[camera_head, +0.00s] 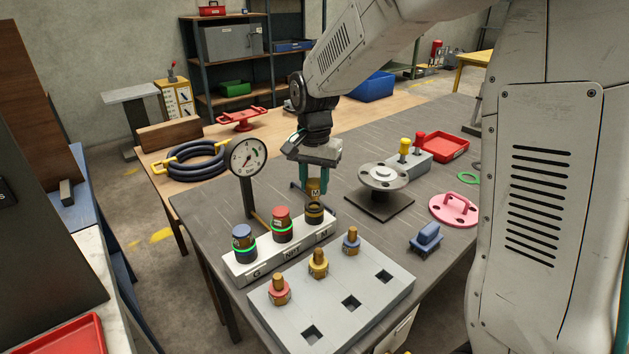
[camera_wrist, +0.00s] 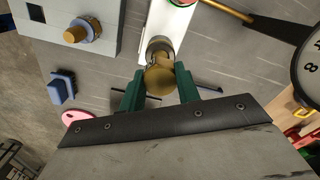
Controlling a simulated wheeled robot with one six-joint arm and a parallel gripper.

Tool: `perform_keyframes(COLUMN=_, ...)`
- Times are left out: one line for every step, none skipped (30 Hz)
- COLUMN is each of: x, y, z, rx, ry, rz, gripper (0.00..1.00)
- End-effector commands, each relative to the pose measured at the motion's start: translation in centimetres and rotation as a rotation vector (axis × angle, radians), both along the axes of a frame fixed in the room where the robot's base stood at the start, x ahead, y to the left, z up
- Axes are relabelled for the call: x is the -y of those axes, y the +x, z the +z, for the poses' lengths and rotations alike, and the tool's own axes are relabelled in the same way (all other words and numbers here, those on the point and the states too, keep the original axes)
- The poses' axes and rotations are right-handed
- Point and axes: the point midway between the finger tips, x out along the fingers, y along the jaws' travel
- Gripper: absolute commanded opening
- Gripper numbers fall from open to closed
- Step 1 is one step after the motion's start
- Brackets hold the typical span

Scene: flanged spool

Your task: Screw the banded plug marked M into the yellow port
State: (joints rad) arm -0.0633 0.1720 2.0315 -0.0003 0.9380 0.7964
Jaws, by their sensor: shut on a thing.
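My gripper (camera_head: 313,187) is shut on a brass plug marked M (camera_head: 315,190), held upright between its green fingers. The plug also shows in the wrist view (camera_wrist: 160,77). Directly below it is the yellow port (camera_head: 314,214), a dark collar with a yellow band at the right end of a white block (camera_head: 262,262) labelled G, NPT and M. The plug's lower end meets or overlaps the port's mouth in the head view; how deep it sits, if at all, I cannot tell.
A grey holder (camera_head: 365,300) in front carries red, yellow and blue brass-topped plugs and several empty square holes. A dial gauge (camera_head: 247,157) stands close to the left of my gripper. A round flanged spool (camera_head: 382,177) and a blue part (camera_head: 426,237) lie to the right.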

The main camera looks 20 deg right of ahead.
Motion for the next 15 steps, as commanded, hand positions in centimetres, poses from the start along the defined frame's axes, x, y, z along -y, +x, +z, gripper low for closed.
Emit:
perform_keyframes(x=-0.04, y=0.02, z=0.02, rx=0.000, ry=0.000, rz=0.000, gripper=0.05)
perform_keyframes(x=-0.04, y=0.02, z=0.02, rx=0.000, ry=0.000, rz=0.000, gripper=0.05)
perform_keyframes(x=-0.03, y=0.03, z=0.02, rx=0.000, ry=0.000, rz=0.000, gripper=0.05)
perform_keyframes(x=-0.03, y=0.03, z=0.02, rx=0.000, ry=0.000, rz=0.000, gripper=0.05)
perform_keyframes(x=-0.03, y=0.03, z=0.02, rx=0.000, ry=0.000, rz=0.000, gripper=0.05)
perform_keyframes(x=-0.03, y=0.03, z=0.02, rx=0.000, ry=0.000, rz=0.000, gripper=0.05)
perform_keyframes(x=-0.02, y=0.02, z=0.00, rx=0.000, ry=0.000, rz=0.000, gripper=0.05)
perform_keyframes(x=-0.02, y=0.02, z=-0.01, rx=0.000, ry=0.000, rz=0.000, gripper=0.05)
perform_keyframes(x=-0.02, y=0.02, z=-0.05, rx=0.000, ry=0.000, rz=0.000, gripper=0.05)
perform_keyframes(x=-0.03, y=0.01, z=-0.09, rx=0.000, ry=0.000, rz=0.000, gripper=0.05)
perform_keyframes(x=-0.03, y=0.01, z=-0.14, rx=0.000, ry=0.000, rz=0.000, gripper=0.05)
perform_keyframes(x=-0.03, y=0.01, z=-0.23, rx=0.000, ry=0.000, rz=0.000, gripper=0.05)
perform_keyframes(x=-0.03, y=0.01, z=-0.30, rx=0.000, ry=0.000, rz=0.000, gripper=0.05)
perform_keyframes(x=-0.03, y=0.01, z=-0.37, rx=0.000, ry=0.000, rz=0.000, gripper=0.05)
perform_keyframes(x=-0.03, y=0.01, z=-0.47, rx=-0.001, ry=0.000, rz=0.000, gripper=0.05)
